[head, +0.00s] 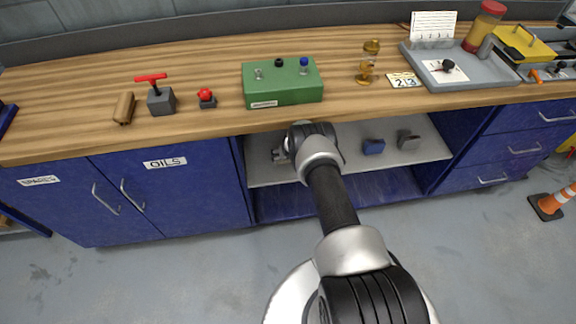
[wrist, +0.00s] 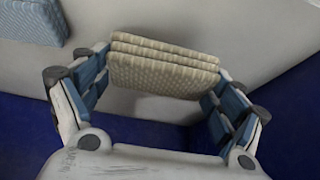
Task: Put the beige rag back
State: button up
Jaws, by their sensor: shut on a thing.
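The beige rag (wrist: 165,70) is a folded, layered textured pad, seen in the wrist view between my gripper's two fingers. My gripper (wrist: 160,88) is shut on it, one finger at each end. The light grey shelf (head: 430,152) in the open bay under the bench lies behind the rag; I cannot tell whether the rag touches it. In the head view my gripper (head: 281,154) is inside the bay at its left side, partly covered by my wrist, and the rag cannot be made out there.
A blue folded rag (head: 373,147) and a grey one (head: 408,140) sit on the shelf to the right; the blue one also shows in the wrist view (wrist: 30,22). The wooden bench edge (head: 390,112) overhangs the bay. A green box (head: 283,85) stands above. An orange cone (head: 555,202) is far right.

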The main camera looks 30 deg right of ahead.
jog(key=shift+f+b, duration=0.45)
jog(key=shift+f, duration=1.05)
jog(key=shift+f, duration=0.2)
jog(key=o, duration=0.8)
jog(key=shift+o, duration=0.2)
